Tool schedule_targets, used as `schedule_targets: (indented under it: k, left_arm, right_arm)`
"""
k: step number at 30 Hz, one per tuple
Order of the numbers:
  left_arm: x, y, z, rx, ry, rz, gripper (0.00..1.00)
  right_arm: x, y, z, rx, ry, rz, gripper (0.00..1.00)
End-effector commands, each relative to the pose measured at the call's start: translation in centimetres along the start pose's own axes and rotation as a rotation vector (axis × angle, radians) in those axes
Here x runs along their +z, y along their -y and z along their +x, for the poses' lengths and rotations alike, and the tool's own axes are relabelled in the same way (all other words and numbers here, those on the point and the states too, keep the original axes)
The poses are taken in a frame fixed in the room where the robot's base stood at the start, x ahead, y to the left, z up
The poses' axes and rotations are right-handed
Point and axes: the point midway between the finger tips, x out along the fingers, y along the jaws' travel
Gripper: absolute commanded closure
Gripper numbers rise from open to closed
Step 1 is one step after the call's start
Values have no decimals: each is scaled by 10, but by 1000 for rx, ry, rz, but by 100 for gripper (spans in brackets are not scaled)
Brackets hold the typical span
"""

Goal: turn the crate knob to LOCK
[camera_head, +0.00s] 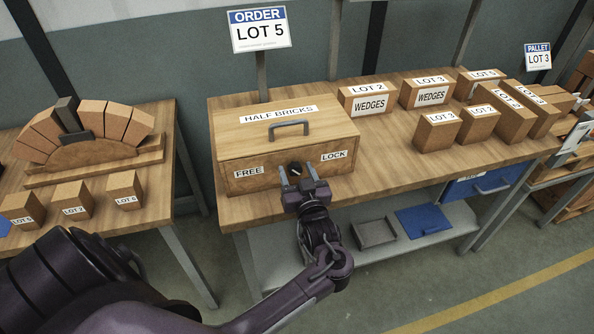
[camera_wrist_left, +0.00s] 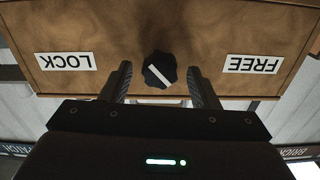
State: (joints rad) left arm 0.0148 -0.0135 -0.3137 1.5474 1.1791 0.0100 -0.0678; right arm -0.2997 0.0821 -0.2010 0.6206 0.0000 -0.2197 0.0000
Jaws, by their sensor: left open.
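The wooden crate (camera_head: 282,140) labelled HALF BRICKS sits on the middle table, its lid closed. Its front has a FREE label (camera_head: 249,172) on the left and a LOCK label (camera_head: 334,155) on the right. Between them is the round black knob (camera_head: 295,168). In the left wrist view, where the labels appear upside down, the knob (camera_wrist_left: 160,70) has a white line slanting from upper left to lower right. My left gripper (camera_head: 298,177) is open in front of the crate; in the wrist view its fingers (camera_wrist_left: 160,84) stand on either side of the knob, with gaps visible.
A grey handle (camera_head: 289,128) is on the crate lid. Several labelled boxes, including LOT 2 wedges (camera_head: 366,98), stand right of the crate. A left table holds a brick arch (camera_head: 80,135) and small blocks. A blue drawer (camera_head: 482,185) hangs under the table's right part.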

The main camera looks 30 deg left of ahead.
Motion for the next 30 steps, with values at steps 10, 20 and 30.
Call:
schedule_targets:
  k: [10,20,30]
  left_arm:
    - [0,0,1,1,1,0,58]
    - [0,0,1,1,1,1,89]
    - [-3,-1,1,2,2,106,89]
  right_arm:
    - [0,2,0,-3,0,1,100]
    - [-1,3,0,-4,0,2,100]
    - [-2,3,-15,-4,0,3,100]
